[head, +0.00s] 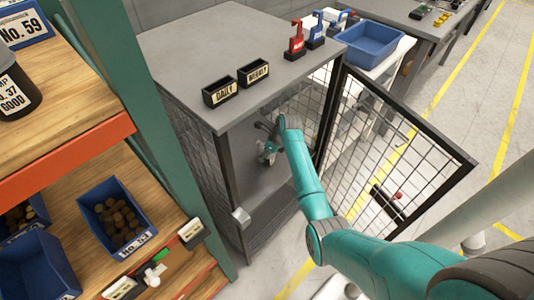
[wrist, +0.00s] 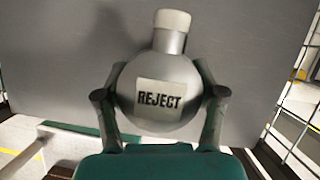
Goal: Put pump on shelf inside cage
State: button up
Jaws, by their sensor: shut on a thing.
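My gripper (head: 268,143) reaches through the open front of the cage (head: 185,140), above its grey inner shelf (head: 250,188). In the wrist view my gripper (wrist: 160,95) is shut on a round grey pump (wrist: 160,60) with a pale cap and a label reading REJECT. One finger lies on each side of its body. In the head view only a small grey part of the held pump (head: 269,158) shows. I cannot tell whether it touches the shelf. The mesh door (head: 405,150) stands open on the right.
The cage top carries two black boxes marked DAILY (head: 220,91) and WEEKLY (head: 253,73). A rack on the left holds a dark item labelled GOOD (head: 17,92) and blue bins (head: 120,215). A blue tray (head: 368,43) stands behind the door.

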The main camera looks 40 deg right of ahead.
jog(key=shift+f, duration=0.15)
jog(key=o, duration=1.7)
jog(key=shift+f, duration=0.15)
jog(key=v, duration=1.2)
jog(key=shift+s, duration=0.1)
